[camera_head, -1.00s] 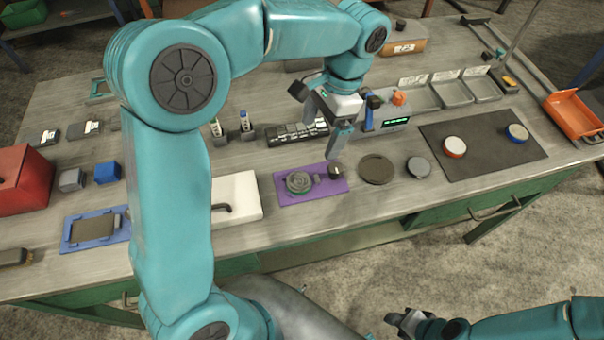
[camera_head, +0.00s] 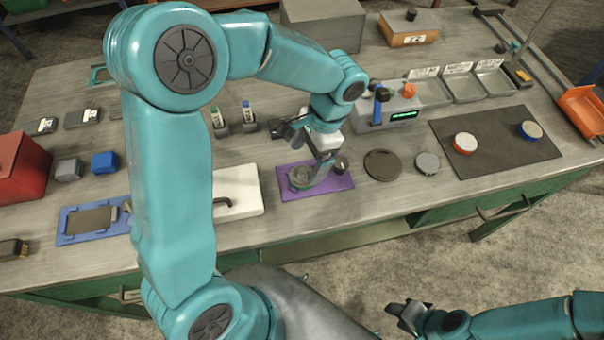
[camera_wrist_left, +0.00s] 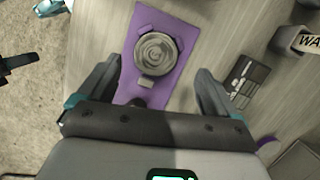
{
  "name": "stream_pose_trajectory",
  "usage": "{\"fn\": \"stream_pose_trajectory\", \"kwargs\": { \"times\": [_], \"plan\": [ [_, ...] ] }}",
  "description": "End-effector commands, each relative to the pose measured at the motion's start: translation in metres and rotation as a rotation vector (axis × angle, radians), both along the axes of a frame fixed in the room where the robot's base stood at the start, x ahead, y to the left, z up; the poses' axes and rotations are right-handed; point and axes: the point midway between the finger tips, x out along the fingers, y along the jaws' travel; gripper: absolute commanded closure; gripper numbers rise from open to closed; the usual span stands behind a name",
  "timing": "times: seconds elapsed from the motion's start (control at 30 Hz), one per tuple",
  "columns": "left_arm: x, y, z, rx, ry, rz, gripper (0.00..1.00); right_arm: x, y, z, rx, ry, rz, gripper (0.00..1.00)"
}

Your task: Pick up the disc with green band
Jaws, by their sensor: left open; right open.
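The disc with green band (camera_head: 298,178) sits on a purple mat (camera_head: 338,183) near the front of the workbench, partly hidden by my left gripper. In the left wrist view the disc (camera_wrist_left: 157,53) shows a grey, ringed top; its band is hard to make out there. My left gripper (camera_head: 302,158) is open and empty, just above the mat. In the left wrist view its fingers (camera_wrist_left: 159,68) are spread, one on each side of the disc and apart from it. My right gripper (camera_head: 406,315) is open and empty in front of the bench.
A small dark knob (camera_head: 341,163) stands on the mat beside the disc. To the right are a dark round plate (camera_head: 382,165), a grey disc (camera_head: 427,163) and a dark mat (camera_head: 492,150) with red-banded and blue-banded discs.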

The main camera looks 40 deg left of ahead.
Motion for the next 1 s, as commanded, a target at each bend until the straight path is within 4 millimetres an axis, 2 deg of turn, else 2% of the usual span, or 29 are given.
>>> {"fn": "stream_pose_trajectory", "kwargs": {
  "times": [0.23,0.5,0.53,0.7,0.77,1.0],
  "plan": [
    [-0.010,0.001,-0.037,0.000,0.004,0.001,0.08,0.000,0.000,0.003,0.000,0.000,0.000,0.57],
    [-0.010,0.001,-0.042,-0.001,0.000,0.000,0.08,0.000,0.000,0.003,0.000,0.000,0.000,0.57],
    [-0.010,0.001,-0.042,-0.001,0.000,0.000,0.11,0.000,0.000,0.003,0.000,0.000,0.000,0.57],
    [-0.010,0.001,-0.041,-0.001,0.000,0.000,0.66,0.000,0.000,0.003,0.000,0.000,0.000,0.57],
    [-0.010,0.001,-0.041,-0.001,0.000,0.000,0.83,0.000,0.000,0.003,0.000,0.000,0.000,0.57],
    [-0.010,0.001,-0.040,0.000,0.000,0.000,0.83,0.000,0.000,0.003,0.000,0.000,0.000,0.57]
  ]
}}
